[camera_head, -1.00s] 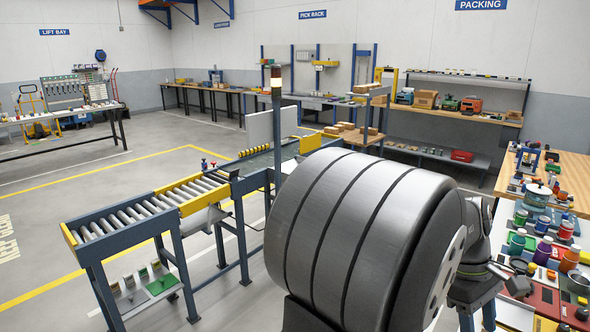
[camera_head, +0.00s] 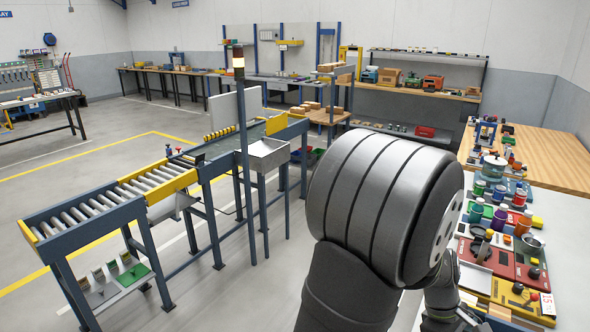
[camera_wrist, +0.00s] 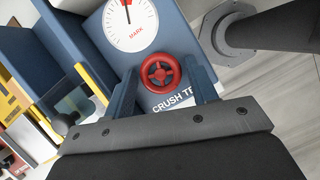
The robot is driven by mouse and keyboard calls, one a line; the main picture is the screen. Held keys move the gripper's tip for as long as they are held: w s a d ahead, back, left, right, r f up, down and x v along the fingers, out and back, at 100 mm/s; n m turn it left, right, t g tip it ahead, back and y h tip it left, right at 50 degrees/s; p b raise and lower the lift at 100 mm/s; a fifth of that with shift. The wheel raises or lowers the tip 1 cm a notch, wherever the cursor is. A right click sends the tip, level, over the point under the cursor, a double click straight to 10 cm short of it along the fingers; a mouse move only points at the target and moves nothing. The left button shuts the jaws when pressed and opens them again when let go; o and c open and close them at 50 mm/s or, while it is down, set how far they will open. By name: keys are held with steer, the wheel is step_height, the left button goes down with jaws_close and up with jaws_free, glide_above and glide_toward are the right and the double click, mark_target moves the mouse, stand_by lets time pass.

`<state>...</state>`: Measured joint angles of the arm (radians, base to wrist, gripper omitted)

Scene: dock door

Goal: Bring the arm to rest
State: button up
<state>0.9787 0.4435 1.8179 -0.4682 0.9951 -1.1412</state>
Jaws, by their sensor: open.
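My arm fills the centre right of the head view, with a large ribbed grey joint in front of the workbench (camera_head: 562,235). My gripper (camera_wrist: 163,70) shows in the wrist view, its two blue-grey fingers spread apart. A red handwheel (camera_wrist: 160,73) appears between the fingers, on a blue device with a white dial (camera_wrist: 130,22) marked "MARK" and a label partly reading "CRUSH TE". I cannot tell whether the fingers touch the wheel. Nothing is seen clamped between them. In the head view I cannot make out the fingers behind my arm.
Bottles, jars and red and yellow devices (camera_head: 500,262) crowd the bench at the right. A roller conveyor (camera_head: 150,182) with a post and signal light (camera_head: 239,62) stands left of my arm. Open floor (camera_head: 60,205) lies further left. A grey round-based post (camera_wrist: 240,40) stands close in the wrist view.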

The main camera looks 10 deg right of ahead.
steer(key=shift+r, duration=0.1)
stand_by(0.3)
steer(key=v, duration=1.7)
steer(key=x, duration=1.7)
steer(key=shift+f, duration=0.2)
steer(key=shift+w+r+n, duration=0.1)
steer(key=shift+r+n, duration=0.2)
steer(key=a+v, duration=0.1)
steer(key=v, duration=1.6)
steer(key=s+a+f+m+t, duration=0.1)
steer(key=a+m+t, duration=0.2)
steer(key=a, duration=0.7)
steer(key=s+a+f+m+t+h, duration=0.1)
steer(key=s+a+m+t, duration=0.1)
steer(key=a, duration=0.8)
steer(key=shift+a+f+m+t, duration=0.2)
steer(key=shift+a+m+t, duration=0.15)
steer(key=shift+m, duration=0.35)
steer(key=shift+s, duration=0.15)
